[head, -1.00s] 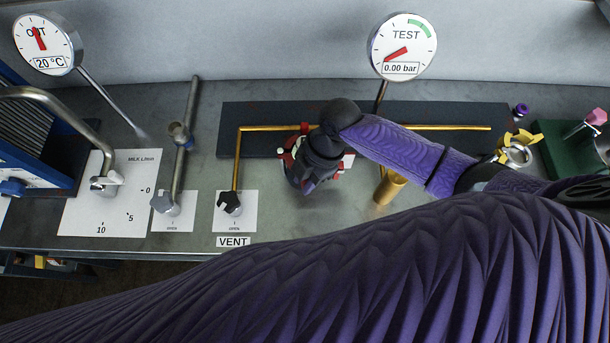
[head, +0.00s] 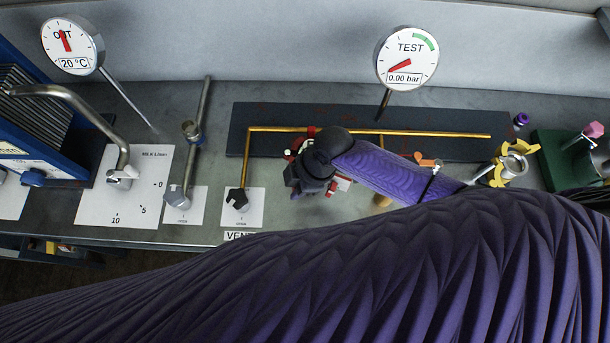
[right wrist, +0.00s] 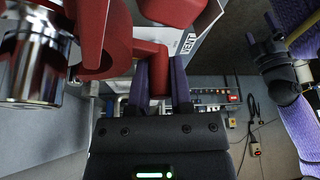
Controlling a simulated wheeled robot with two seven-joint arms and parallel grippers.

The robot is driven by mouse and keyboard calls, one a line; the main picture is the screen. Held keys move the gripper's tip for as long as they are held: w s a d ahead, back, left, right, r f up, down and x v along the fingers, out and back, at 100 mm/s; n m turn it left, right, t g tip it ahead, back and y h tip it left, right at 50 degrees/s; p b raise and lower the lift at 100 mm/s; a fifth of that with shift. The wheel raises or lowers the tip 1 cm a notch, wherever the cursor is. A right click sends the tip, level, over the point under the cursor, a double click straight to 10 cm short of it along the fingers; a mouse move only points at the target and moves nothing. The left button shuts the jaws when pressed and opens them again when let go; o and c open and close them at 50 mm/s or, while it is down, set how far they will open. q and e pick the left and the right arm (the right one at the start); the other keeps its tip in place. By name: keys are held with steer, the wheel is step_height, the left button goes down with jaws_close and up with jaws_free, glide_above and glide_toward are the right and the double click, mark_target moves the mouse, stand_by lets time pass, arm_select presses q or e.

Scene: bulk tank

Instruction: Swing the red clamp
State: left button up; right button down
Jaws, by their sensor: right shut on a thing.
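The red clamp shows in the head view as small red parts (head: 297,146) around my right gripper (head: 303,190), which hides most of it. In the right wrist view the clamp (right wrist: 105,40) is large and close. The fingers of my right gripper (right wrist: 161,82) are shut on a red bar of the clamp (right wrist: 152,55). A shiny metal fitting (right wrist: 35,65) is beside the clamp at the left of that view.
A brass pipe (head: 455,135) runs along a dark panel (head: 290,112) behind the clamp. The TEST gauge (head: 407,58) reads 0.00 bar. The black VENT knob (head: 238,200) is left of my gripper. Yellow-handled (head: 513,163) and orange-handled (head: 428,161) parts lie near my right forearm.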

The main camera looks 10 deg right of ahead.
steer(key=w+a+m+t+h+p, duration=0.1)
steer(key=w+a+m+t+p, duration=0.2)
steer(key=a+m, duration=0.3)
steer(key=shift+a+m+h+p, duration=0.15)
steer(key=shift+m+h+p, duration=0.3)
steer(key=shift+m, duration=1.25)
steer(key=c, duration=0.8)
jaws_free()
steer(key=shift+r, duration=0.1)
